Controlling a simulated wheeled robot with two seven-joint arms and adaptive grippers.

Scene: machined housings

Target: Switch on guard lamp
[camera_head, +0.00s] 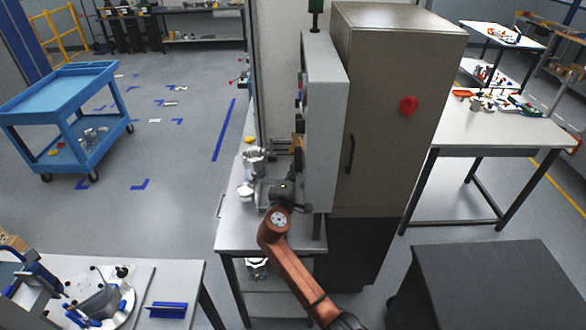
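A light grey control panel (325,110) stands edge-on in front of the tall grey cabinet (390,110). Small dark and coloured controls (300,95) stick out from its left face, which is turned mostly away, so their settings are hidden. A dark green lamp-like block (316,8) stands on a post above the panel; I cannot tell if it is lit. My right arm reaches up from the bottom, and its dark gripper (286,190) is by the panel's lower left edge, over the narrow bench. The fingers are too small and dark to read. My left gripper is out of view.
The narrow bench (232,235) holds metal parts (253,160) left of the gripper. A red knob (408,105) and a black handle (350,155) are on the cabinet. A blue cart (60,100) stands left. Open floor lies between cart and bench.

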